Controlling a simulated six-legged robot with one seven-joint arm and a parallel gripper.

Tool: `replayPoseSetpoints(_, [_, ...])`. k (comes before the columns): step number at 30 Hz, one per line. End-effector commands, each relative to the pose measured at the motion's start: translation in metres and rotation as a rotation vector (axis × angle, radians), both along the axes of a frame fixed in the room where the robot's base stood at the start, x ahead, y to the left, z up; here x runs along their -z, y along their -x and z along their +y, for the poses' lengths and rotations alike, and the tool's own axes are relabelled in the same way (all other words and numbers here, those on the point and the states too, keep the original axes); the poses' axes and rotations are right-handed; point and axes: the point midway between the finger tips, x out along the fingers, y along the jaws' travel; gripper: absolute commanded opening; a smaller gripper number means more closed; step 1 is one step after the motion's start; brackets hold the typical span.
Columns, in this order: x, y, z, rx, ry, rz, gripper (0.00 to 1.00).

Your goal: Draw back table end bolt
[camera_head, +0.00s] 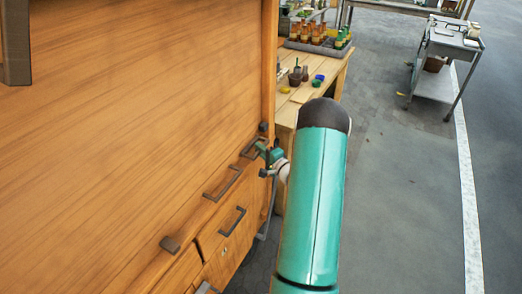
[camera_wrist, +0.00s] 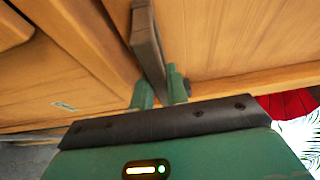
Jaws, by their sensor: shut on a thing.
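A large wooden cabinet-like piece (camera_head: 130,130) fills the left of the head view, with dark metal fittings near its right end. My gripper (camera_head: 270,155) is at that end, beside a dark bar-shaped handle (camera_head: 250,148). In the wrist view my green fingertips (camera_wrist: 160,91) stand on either side of a dark flat metal bar (camera_wrist: 148,38) and are shut on it. The bar runs up along the wood. I cannot tell from the frames whether this bar is the bolt itself or its handle. Its lower end is hidden by my fingers and gripper body.
Other dark handles sit nearby, one on the ledge (camera_head: 222,183) and one on a drawer (camera_head: 232,220). A wooden bench with bottles (camera_head: 318,40) stands behind. A grey metal cart (camera_head: 450,45) stands at the far right. The floor (camera_head: 400,200) right of my arm is clear.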

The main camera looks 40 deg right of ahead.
Motion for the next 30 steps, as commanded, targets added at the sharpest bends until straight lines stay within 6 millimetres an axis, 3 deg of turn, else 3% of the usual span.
replayPoseSetpoints(3, [0.002, -0.001, 0.004, -0.012, -0.004, 0.002, 0.0])
replayPoseSetpoints(4, [0.002, -0.001, 0.004, -0.013, -0.004, 0.002, 0.21])
replayPoseSetpoints(7, [0.002, -0.001, 0.003, -0.011, -0.004, 0.002, 0.38])
replayPoseSetpoints(15, [0.002, 0.0, 0.002, -0.007, -0.003, 0.002, 0.38])
replayPoseSetpoints(20, [0.002, 0.012, 0.003, -0.006, -0.003, 0.004, 0.38])
replayPoseSetpoints(30, [0.001, 0.082, 0.012, -0.004, -0.003, 0.002, 0.38])
